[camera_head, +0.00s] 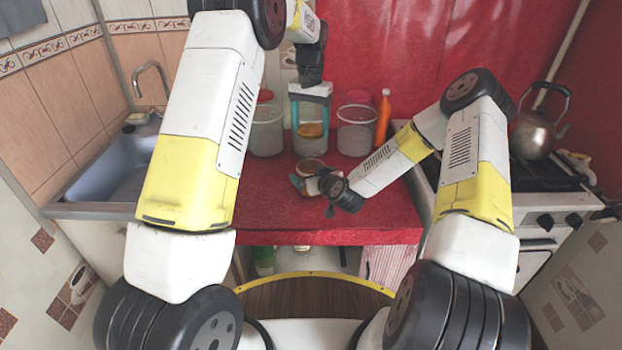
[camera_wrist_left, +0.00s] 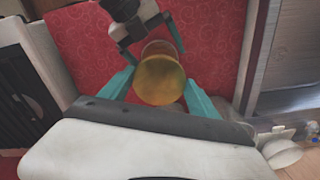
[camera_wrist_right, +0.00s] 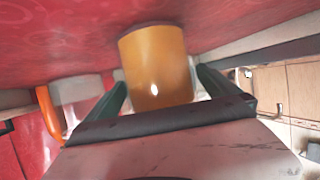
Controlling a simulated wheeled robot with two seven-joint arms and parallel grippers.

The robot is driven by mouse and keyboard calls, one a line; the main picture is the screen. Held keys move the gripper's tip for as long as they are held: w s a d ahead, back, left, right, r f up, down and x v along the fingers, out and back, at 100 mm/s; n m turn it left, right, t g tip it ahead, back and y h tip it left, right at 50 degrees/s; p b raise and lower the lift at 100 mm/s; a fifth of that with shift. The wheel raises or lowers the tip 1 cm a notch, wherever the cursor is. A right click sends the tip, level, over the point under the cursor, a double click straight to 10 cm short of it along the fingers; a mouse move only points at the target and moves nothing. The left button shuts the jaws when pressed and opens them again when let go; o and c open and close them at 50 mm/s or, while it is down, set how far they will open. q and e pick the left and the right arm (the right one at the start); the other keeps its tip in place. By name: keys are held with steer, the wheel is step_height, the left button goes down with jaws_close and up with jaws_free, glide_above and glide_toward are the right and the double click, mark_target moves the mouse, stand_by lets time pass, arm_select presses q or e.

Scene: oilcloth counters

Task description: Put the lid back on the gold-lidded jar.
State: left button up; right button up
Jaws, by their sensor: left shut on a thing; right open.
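My left gripper (camera_head: 311,127) points down over the counter. It is shut on the round gold lid (camera_head: 311,130), held by its edges above the counter; the lid also shows between the teal fingers in the left wrist view (camera_wrist_left: 160,80). The amber-filled jar (camera_head: 310,164) stands upright on the red counter, lower and nearer than the lid in the head view. In the left wrist view the lid partly covers the jar (camera_wrist_left: 158,47). My right gripper (camera_head: 314,190) is open at the jar's side, with the jar (camera_wrist_right: 155,65) between its fingers; I cannot tell if they touch.
Behind stand red-lidded clear jars (camera_head: 267,128) and (camera_head: 356,130), another clear jar (camera_head: 309,146) partly hidden by my left gripper, and an orange bottle (camera_head: 383,118). A sink (camera_head: 110,180) is left; a stove with a kettle (camera_head: 535,133) is right. The front counter (camera_head: 270,215) is clear.

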steer(key=shift+w+f, duration=0.1)
steer(key=shift+w, duration=0.1)
steer(key=c, duration=2.1)
arm_select(q)
steer(key=shift+f, duration=2.45)
arm_select(e)
steer(key=shift+o, duration=0.2)
arm_select(q)
steer(key=shift+f, duration=0.9)
steer(key=shift+f, duration=0.5)
